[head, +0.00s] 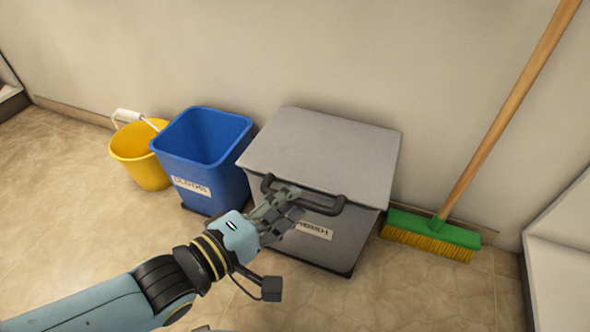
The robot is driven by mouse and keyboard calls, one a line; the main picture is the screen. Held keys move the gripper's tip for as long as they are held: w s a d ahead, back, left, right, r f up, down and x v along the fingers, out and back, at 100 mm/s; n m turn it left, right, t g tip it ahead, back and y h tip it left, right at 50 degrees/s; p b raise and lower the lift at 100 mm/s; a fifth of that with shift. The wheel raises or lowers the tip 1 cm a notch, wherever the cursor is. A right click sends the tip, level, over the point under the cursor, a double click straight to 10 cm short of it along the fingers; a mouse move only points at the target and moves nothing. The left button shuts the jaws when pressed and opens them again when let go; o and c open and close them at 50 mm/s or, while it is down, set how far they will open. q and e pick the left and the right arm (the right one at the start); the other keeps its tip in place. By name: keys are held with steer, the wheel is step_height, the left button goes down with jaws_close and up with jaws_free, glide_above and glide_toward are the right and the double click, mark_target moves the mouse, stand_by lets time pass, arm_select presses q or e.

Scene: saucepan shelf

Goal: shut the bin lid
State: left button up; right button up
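The grey bin (348,245) stands on the floor against the wall, with a partly hidden label on its front. Its grey lid (325,148) lies flat over the top and looks down on the rim. A dark bar handle (331,207) runs along the lid's front edge. My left gripper (290,200) is at the left half of this handle, overlapping it in the picture. Its fingers hide part of the handle and of the label. I cannot tell whether the fingers touch or grip the handle. My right gripper is not in view.
A blue bin (220,183) labelled for cloths stands close to the left of the grey bin. A yellow bucket (140,160) is beyond it. A green broom (432,229) leans on the wall at right, near a white shelf unit (560,265). The front floor is clear.

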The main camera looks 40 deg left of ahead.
arm_select(q)
steer(key=v, duration=0.9)
steer(key=shift+s, duration=0.4)
